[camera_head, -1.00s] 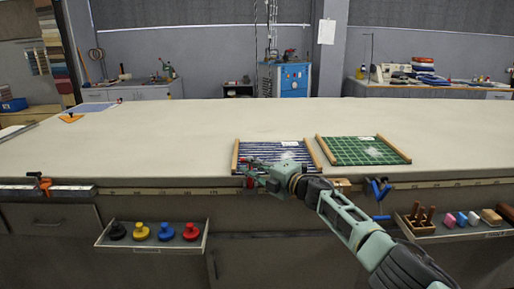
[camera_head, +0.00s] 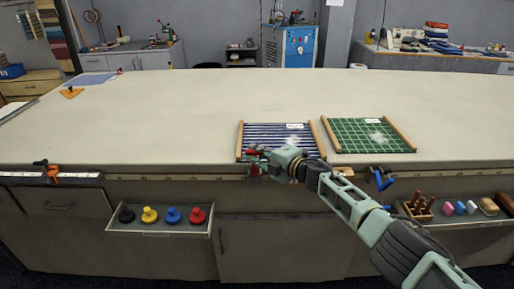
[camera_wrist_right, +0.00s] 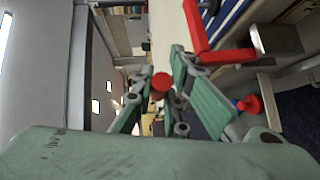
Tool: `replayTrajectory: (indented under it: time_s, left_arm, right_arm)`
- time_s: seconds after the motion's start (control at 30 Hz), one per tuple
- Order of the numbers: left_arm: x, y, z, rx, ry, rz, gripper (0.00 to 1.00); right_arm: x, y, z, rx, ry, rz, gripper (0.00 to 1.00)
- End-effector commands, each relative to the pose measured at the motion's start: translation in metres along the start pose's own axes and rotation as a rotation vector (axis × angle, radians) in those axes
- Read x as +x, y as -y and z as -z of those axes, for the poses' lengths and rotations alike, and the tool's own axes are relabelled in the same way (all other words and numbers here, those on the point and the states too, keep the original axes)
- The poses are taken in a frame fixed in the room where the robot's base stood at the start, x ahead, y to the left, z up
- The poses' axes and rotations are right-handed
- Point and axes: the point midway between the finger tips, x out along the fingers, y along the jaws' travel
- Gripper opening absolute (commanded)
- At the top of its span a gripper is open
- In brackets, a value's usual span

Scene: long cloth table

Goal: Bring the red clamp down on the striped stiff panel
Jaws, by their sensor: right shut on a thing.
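The striped stiff panel (camera_head: 275,135), blue and white with wooden side strips, lies flat at the table's front edge. The red clamp (camera_head: 252,152) is at the panel's front left corner, and its red arm (camera_wrist_right: 199,35) shows beside the blue stripes in the right wrist view. My right gripper (camera_head: 257,160) is at this corner, shut on the red clamp. A round red end (camera_wrist_right: 160,83) shows between its fingers in the wrist view. The gripper partly hides the clamp, so I cannot tell whether its jaw touches the panel. My left gripper is not in view.
A green grid panel (camera_head: 350,135) lies just right of the striped one. A blue clamp (camera_head: 382,180) and an orange clamp (camera_head: 47,170) are at the front edge. Open drawers hold coloured knobs (camera_head: 172,215) and small tools (camera_head: 418,207). The table's middle is clear.

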Motion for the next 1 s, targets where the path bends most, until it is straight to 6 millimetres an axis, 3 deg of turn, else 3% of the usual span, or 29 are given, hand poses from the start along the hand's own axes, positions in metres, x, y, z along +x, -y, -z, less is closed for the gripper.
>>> replayTrajectory:
  time_s: [0.03, 0.53, 0.57, 0.77, 1.0]
  left_arm:
    - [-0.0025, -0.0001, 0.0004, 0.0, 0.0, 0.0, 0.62]
    - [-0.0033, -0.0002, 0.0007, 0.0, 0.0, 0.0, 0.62]
    - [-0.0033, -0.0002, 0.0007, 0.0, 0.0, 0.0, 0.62]
    - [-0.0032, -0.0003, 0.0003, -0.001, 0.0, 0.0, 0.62]
    - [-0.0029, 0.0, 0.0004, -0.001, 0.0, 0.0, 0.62]
  right_arm:
    - [0.0025, -0.0176, 0.0014, 0.009, 0.002, -0.022, 0.0]
    - [0.0019, -0.0166, 0.0007, 0.012, 0.003, -0.019, 0.0]
    - [0.0019, -0.0166, 0.0006, 0.012, 0.004, -0.019, 0.14]
    - [0.0015, -0.0157, 0.0005, 0.009, 0.002, -0.017, 0.31]
    - [0.0004, -0.0108, -0.0006, 0.006, 0.003, -0.009, 0.33]
